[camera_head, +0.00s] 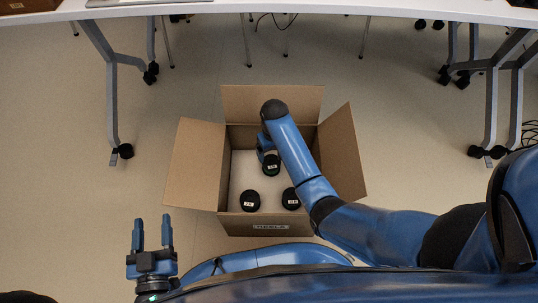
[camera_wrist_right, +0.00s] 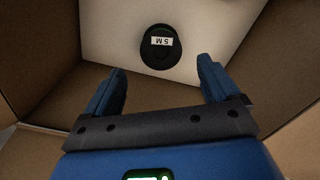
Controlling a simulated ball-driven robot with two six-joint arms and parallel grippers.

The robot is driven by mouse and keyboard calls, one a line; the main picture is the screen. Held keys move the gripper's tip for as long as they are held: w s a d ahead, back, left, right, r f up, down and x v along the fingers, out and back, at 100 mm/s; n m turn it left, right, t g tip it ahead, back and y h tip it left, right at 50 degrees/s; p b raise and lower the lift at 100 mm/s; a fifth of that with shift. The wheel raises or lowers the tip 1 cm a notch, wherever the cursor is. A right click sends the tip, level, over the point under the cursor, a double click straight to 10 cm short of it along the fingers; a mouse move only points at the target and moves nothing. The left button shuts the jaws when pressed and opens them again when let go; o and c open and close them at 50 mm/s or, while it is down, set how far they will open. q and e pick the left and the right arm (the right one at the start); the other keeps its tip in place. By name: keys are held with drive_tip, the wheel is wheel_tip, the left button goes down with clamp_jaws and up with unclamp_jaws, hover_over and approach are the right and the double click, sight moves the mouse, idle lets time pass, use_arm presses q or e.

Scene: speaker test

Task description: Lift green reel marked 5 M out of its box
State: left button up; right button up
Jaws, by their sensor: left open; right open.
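The reel marked 5 M (camera_wrist_right: 160,57) lies on the pale floor of the open cardboard box (camera_head: 190,165). It looks dark with a hint of green and bears a white label, upside down in the right wrist view. In the head view a dark green-edged reel (camera_head: 271,168) near the box's middle seems to be the same one. My right gripper (camera_wrist_right: 162,70) is open and empty inside the box, its fingers spread on either side below the reel in the picture, apart from it. My arm hides most of this gripper in the head view. My left gripper (camera_head: 153,221) is open and empty, left of the box.
Two more dark labelled reels, a left one (camera_head: 250,203) and a right one (camera_head: 291,203), stand nearer the box's front wall. The box flaps are folded outward. A white table (camera_head: 330,8) with grey legs stands behind.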

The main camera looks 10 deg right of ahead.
sight(272, 163)
drive_tip(key=shift+w+f, duration=0.2)
drive_tip(key=shift+w, duration=0.1)
drive_tip(key=shift+w+f+b, duration=0.1)
drive_tip(key=shift+f+b, duration=0.25)
drive_tip(key=shift+b, duration=0.05)
wheel_tip(272, 163, down, 5)
drive_tip(key=b, duration=0.3)
drive_tip(key=shift+r, duration=0.2)
wheel_tip(272, 163, down, 4)
drive_tip(key=b, duration=0.4)
drive_tip(key=shift+f, duration=0.15)
drive_tip(key=shift+f+b, duration=0.4)
use_arm(q)
wheel_tip(272, 163, down, 7)
drive_tip(key=w, duration=0.1)
drive_tip(key=shift+f, duration=0.2)
use_arm(e)
drive_tip(key=shift+r, duration=0.1)
drive_tip(key=shift+c, duration=0.3)
drive_tip(key=c, duration=0.8)
